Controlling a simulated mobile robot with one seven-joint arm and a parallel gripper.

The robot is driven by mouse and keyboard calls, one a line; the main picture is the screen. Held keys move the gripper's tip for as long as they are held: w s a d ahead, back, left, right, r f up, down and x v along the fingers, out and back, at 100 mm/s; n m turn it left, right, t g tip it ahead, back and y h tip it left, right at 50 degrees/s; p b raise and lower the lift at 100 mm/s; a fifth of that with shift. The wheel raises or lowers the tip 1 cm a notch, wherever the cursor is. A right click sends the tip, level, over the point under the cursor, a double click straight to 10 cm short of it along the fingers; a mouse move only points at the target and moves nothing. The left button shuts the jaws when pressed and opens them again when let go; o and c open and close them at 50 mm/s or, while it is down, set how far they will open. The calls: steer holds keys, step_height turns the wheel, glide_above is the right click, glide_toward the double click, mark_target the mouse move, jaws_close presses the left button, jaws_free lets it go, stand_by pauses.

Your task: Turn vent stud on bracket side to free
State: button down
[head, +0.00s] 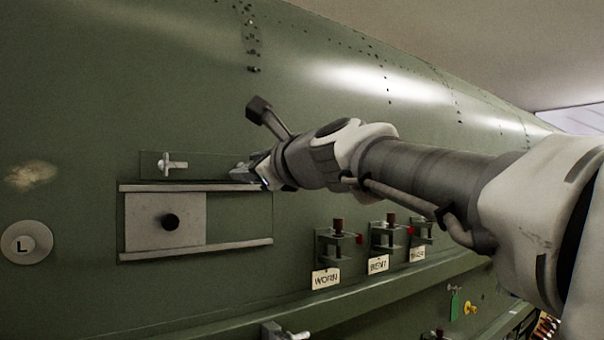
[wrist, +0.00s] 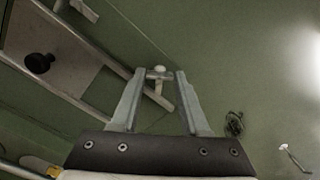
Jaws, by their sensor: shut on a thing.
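My gripper (head: 246,172) reaches in from the right to the right-hand stud of a green strip (head: 208,160) on the fuselage wall. In the wrist view my gripper (wrist: 159,74) has its two fingers shut on a small pale stud (wrist: 159,71), with its crossbar between the fingertips and a short pale arm hanging below. This stud is on the side nearer the brackets. In the head view it is largely hidden by my gripper. The other stud (head: 171,163), silver with a crossbar, sits at the strip's left end; it shows partly at the wrist view's top edge (wrist: 84,10).
Below the strip a grey plate (head: 140,221) with a black knob (head: 171,221) sits between two rails (head: 200,187). Several brackets with red parts stand to the right; one is tagged WORN (head: 325,279). A ledge (head: 300,312) runs below. A round L marker (head: 24,243) is at left.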

steer(key=n+b, duration=0.4)
steer(key=n, duration=0.6)
steer(key=shift+f+b, duration=0.15)
steer(key=shift+b, duration=0.25)
steer(key=shift+n, duration=0.3)
steer(key=shift+c, duration=2)
jaws_free()
steer(key=shift+s, duration=0.1)
steer(key=b+v, duration=0.4)
steer(key=v, duration=1.3)
steer(key=shift+d, duration=0.15)
